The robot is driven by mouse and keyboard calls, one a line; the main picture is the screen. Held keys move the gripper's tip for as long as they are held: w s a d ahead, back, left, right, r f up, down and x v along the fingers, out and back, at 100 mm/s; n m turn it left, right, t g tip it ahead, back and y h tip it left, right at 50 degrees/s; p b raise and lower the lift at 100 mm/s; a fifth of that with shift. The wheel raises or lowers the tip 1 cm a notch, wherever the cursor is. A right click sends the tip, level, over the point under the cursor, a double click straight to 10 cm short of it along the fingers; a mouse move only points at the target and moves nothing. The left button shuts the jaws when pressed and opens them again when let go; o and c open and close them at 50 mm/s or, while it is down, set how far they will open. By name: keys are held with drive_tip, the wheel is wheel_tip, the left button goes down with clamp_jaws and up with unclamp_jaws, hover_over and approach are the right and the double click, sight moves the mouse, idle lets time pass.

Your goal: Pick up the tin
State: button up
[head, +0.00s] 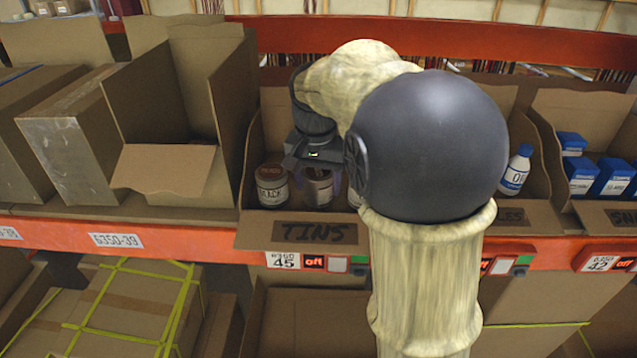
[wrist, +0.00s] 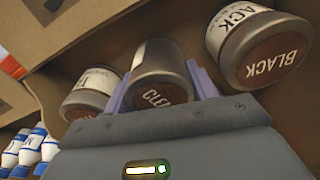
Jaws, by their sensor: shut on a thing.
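Several tins stand in the cardboard bin labelled TINS (head: 315,233). My gripper (head: 318,182) reaches down into this bin and is shut on the middle tin (head: 318,190). In the wrist view the two purple fingers of my gripper (wrist: 158,88) sit on either side of this tin (wrist: 157,68), whose brown lid shows partly cut-off lettering. A tin marked BLACK (head: 271,186) stands to the left in the head view; it also shows at the right of the wrist view (wrist: 258,48). Another tin (wrist: 92,92) is at the left there. My arm hides part of the bin.
An open cardboard box (head: 165,170) stands left of the tins bin. To the right are a bin with a white and blue bottle (head: 516,170) and a bin of blue boxes (head: 612,176). The orange shelf edge (head: 180,239) runs along the front.

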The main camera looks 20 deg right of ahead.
sight(317, 170)
wheel_tip(317, 170, up, 10)
drive_tip(key=shift+f+b, duration=0.15)
drive_tip(key=shift+b, duration=0.6)
drive_tip(key=shift+w, duration=0.15)
